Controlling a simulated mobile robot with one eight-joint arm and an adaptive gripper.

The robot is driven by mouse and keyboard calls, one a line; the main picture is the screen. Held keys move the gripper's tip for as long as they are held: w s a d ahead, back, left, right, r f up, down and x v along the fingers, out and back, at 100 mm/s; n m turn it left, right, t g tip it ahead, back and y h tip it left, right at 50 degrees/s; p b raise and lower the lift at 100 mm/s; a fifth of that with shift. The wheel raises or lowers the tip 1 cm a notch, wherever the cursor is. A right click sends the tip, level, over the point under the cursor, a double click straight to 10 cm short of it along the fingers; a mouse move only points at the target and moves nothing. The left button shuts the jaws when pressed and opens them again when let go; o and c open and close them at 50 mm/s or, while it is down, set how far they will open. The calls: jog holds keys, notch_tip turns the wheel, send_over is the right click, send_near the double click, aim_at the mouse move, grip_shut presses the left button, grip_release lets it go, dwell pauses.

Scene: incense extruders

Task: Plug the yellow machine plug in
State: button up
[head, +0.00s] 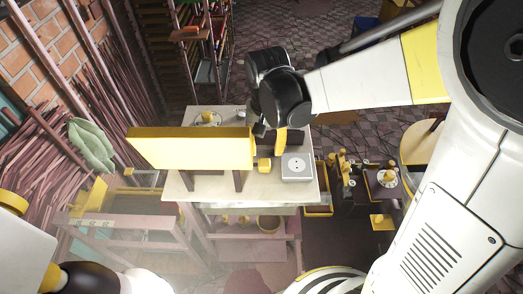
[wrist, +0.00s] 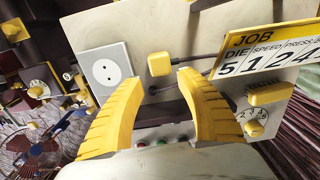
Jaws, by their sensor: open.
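The yellow plug (head: 264,164) is a small block lying on the pale tabletop, apart from the socket. In the wrist view the plug (wrist: 160,64) has a dark cable (wrist: 195,60) running right, passing by the sign. The grey square socket (head: 297,166) is just right of the plug in the head view. In the wrist view the socket (wrist: 106,72), with its round two-hole face empty, is left of the plug. My gripper (wrist: 161,80) is open, its yellow fingers spread on either side of the view with the plug beyond the gap. Whether the fingers touch anything there is hidden.
A large yellow-framed panel (head: 190,148) stands on the table (head: 230,188), left of the plug; its JOB sign (wrist: 262,52) shows in the wrist view. A numbered dial (wrist: 255,127) and coloured buttons (wrist: 160,142) are close by. Wooden racks with sticks are at left.

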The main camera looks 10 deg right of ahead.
aim_at(264, 159)
notch_tip(264, 159, down, 5)
jog(key=shift+w+a+f+b, duration=0.1)
jog(key=shift+b, duration=0.55)
jog(key=c, duration=0.9)
